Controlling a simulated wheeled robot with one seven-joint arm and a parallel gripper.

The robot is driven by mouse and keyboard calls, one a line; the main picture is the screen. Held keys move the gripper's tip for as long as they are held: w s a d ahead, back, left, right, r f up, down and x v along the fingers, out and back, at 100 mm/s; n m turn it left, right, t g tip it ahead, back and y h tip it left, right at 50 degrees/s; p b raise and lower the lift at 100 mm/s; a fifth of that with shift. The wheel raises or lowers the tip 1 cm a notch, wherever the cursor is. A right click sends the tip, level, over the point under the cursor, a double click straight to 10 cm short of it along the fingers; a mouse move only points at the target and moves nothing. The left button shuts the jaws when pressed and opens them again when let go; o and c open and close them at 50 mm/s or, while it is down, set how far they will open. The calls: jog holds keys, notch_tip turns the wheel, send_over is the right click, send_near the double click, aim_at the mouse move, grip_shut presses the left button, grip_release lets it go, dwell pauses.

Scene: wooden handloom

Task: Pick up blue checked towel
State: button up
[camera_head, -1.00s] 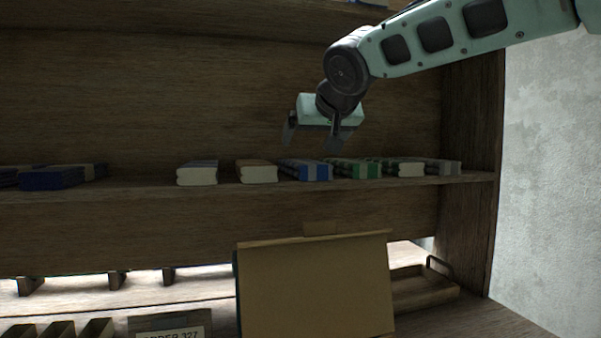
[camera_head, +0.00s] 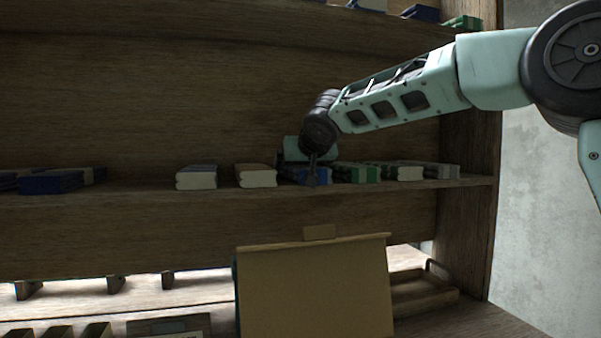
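The blue checked towel (camera_head: 323,176) lies folded on the shelf, in the row between a beige-fronted towel (camera_head: 256,176) and a green checked towel (camera_head: 357,173). My gripper (camera_head: 298,168) is down at the blue checked towel. One finger is in front of the towel's face and hides part of it. The other finger shows at the towel's back left, apart from the first. The gripper looks open around the towel; whether the fingers touch it cannot be told. The towel rests on the shelf.
The shelf (camera_head: 130,202) also holds a pale-fronted towel (camera_head: 196,177) at left, dark blue ones (camera_head: 52,182) farther left, and white (camera_head: 408,172) and grey (camera_head: 442,171) ones at right. Neighbours stand close. A cardboard-coloured panel (camera_head: 315,290) stands below. Another shelf runs above.

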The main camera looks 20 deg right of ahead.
jog(key=c, duration=1.1)
jog(key=shift+r, duration=0.1)
